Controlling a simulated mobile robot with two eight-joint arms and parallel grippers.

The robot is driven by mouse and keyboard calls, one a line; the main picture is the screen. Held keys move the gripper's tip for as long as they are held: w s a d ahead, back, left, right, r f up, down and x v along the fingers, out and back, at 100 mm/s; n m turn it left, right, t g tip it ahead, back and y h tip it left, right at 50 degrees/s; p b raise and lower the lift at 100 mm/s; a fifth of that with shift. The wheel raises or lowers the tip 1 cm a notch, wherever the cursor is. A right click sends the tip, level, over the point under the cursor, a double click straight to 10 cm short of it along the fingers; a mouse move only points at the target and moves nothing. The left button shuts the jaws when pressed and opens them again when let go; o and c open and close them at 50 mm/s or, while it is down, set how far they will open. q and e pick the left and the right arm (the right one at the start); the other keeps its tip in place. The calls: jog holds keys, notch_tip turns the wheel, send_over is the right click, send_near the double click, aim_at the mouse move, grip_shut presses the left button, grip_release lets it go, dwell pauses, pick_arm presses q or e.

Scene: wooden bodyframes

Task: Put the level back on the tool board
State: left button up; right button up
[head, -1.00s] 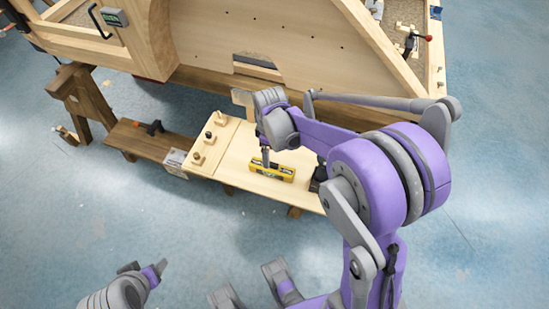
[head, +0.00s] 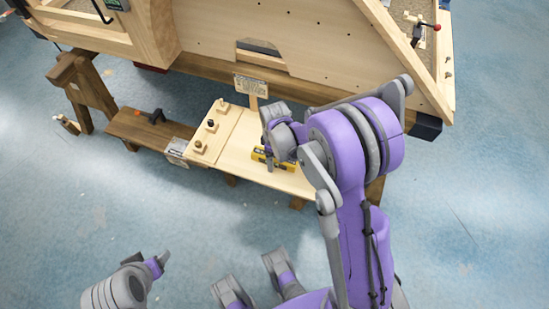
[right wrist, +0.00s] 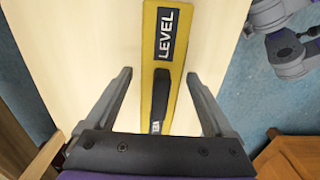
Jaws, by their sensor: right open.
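The yellow level (head: 259,155) lies on a pale wooden board (head: 232,150) on the low bench, partly hidden by my right gripper in the head view. My right gripper (head: 269,166) is over it, pointing down. In the right wrist view the level (right wrist: 160,85), with a black "LEVEL" label, runs lengthwise between the open, empty fingers of my right gripper (right wrist: 158,75), with a gap on each side. A dark handle-like part shows on the level's near end. My left gripper (head: 160,262) is low at the left, away from the bench; its jaw state is unclear.
Several small pegged blocks (head: 207,130) stand on the board's left part. A small sign (head: 251,87) rises behind it. The large wooden bodyframe (head: 300,40) overhangs the bench's back. A dark clamp-like tool (head: 152,116) is on the brown bench at left. Floor in front is clear.

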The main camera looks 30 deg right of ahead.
grip_shut()
dwell(0.3)
